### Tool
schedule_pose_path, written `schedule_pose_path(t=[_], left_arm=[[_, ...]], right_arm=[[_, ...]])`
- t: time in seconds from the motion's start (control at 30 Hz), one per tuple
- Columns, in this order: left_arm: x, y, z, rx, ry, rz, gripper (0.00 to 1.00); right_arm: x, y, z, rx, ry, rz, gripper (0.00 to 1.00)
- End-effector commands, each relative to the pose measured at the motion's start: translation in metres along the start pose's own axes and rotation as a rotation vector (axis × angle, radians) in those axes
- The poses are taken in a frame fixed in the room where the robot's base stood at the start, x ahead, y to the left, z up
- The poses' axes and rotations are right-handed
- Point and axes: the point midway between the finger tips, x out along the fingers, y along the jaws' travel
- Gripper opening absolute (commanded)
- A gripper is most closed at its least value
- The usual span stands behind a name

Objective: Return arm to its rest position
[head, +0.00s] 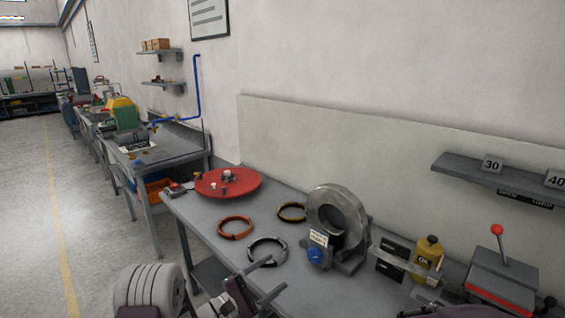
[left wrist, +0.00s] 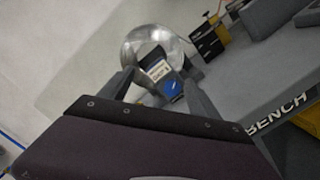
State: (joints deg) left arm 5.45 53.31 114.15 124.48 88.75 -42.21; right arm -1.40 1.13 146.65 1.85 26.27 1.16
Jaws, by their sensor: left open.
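My left gripper (head: 279,273) is in the lower middle of the head view, at the bench's front edge. Its two fingers are apart with nothing between them. The grey coil (head: 267,250) lies flat on the bench just beyond the fingers. An orange coil (head: 235,228) and a dark yellow coil (head: 292,212) lie farther back. In the left wrist view the open fingers (left wrist: 160,80) frame the label and blue knob (left wrist: 172,87) of the ring-shaped metal machine (left wrist: 150,48), which stands beyond them. My right gripper cannot be made out.
The grey bench (head: 203,219) also carries a red round plate (head: 228,183), the ring machine (head: 338,215), a yellow oil can (head: 428,258) and a red-knobbed lever device (head: 500,272). A wall shelf (head: 490,174) hangs at right. Open floor (head: 105,225) lies left.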

Motion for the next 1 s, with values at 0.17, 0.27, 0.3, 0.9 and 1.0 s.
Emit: schedule_pose_path(t=[0.17, 0.27, 0.3, 0.9, 1.0], left_arm=[[0.006, 0.002, 0.075, 0.1, -0.149, -0.145, 0.72], [-0.006, -0.022, 0.124, 0.162, -0.241, -0.326, 0.72], [-0.017, -0.037, 0.143, 0.192, -0.275, -0.423, 0.72], [-0.289, -0.11, 0.057, 1.091, 0.0, -1.72, 0.72], [-0.286, -0.109, 0.054, 1.071, 0.047, -1.701, 0.72]], right_arm=[[0.0, 0.0, 0.0, 0.0, 0.0, 0.0, 0.33], [0.0, 0.0, 0.0, 0.0, 0.0, 0.0, 0.33], [0.0, 0.0, 0.0, 0.0, 0.0, 0.0, 0.33], [0.0, 0.0, 0.0, 0.0, 0.0, 0.0, 0.33], [0.0, 0.0, 0.0, 0.0, 0.0, 0.0, 0.33]])
